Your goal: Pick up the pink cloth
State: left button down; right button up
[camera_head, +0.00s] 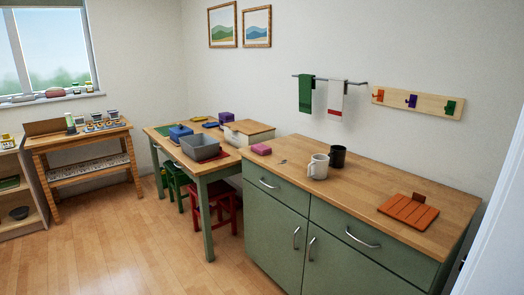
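A small pink folded thing (261,149), which looks like the pink cloth, lies on the wooden counter top of the green cabinet (277,217), near its far left end. It is small in the view, so its folds cannot be made out. Nothing touches it from above. Neither of my grippers shows in the head view.
A white mug (318,167) and a black cup (338,156) stand right of it on the counter. An orange slatted board (408,211) lies further right. A grey bin (200,147) and a wooden-lidded box (248,132) stand on the table behind. The floor (130,245) at left is clear.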

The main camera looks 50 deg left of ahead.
aim_at(261, 149)
jog(key=u, duration=1.55)
